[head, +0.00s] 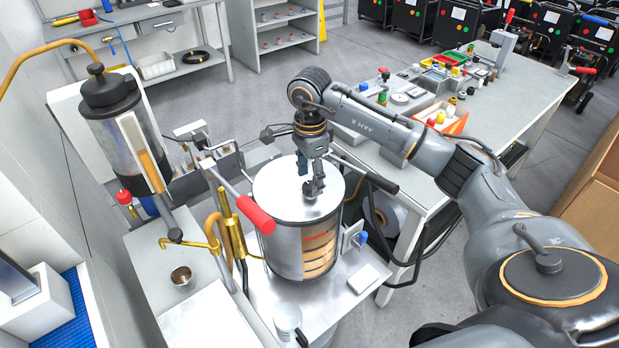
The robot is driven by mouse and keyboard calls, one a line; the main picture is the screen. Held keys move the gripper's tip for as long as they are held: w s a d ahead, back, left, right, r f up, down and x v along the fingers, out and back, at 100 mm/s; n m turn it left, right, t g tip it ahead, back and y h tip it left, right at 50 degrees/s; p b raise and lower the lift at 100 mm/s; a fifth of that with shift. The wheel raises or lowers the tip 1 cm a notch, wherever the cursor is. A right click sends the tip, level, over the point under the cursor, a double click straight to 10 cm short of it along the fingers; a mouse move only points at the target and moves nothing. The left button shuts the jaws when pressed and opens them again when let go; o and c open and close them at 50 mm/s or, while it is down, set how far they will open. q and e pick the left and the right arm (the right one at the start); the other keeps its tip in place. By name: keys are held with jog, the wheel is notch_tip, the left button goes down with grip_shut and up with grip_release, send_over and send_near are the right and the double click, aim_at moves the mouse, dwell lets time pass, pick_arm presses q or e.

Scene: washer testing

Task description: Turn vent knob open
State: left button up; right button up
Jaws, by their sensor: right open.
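A metal cylinder vessel (283,250) with a flat lid (275,190) stands on the bench in the middle of the view. A small dark knob (309,191) sits near the middle of the lid, partly hidden by my fingers; it looks like the vent knob, though no label can be read. My right gripper (313,187) points down over the lid with its fingers at this knob. It is open, and I cannot tell whether the fingers touch the knob. My left gripper is not in view.
A red-handled lever (256,214) and brass pipes (228,225) stand close left of the vessel. A black-handled lever (380,183) and a blue knob (363,238) are at its right. A tall cylinder (125,120) stands at left. A cluttered table (490,112) is behind my right arm.

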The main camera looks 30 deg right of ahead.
jog(key=shift+f, duration=0.95)
jog(key=c, duration=1.2)
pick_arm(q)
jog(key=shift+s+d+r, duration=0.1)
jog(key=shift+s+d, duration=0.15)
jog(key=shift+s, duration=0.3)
pick_arm(e)
jog(key=shift+o, duration=0.2)
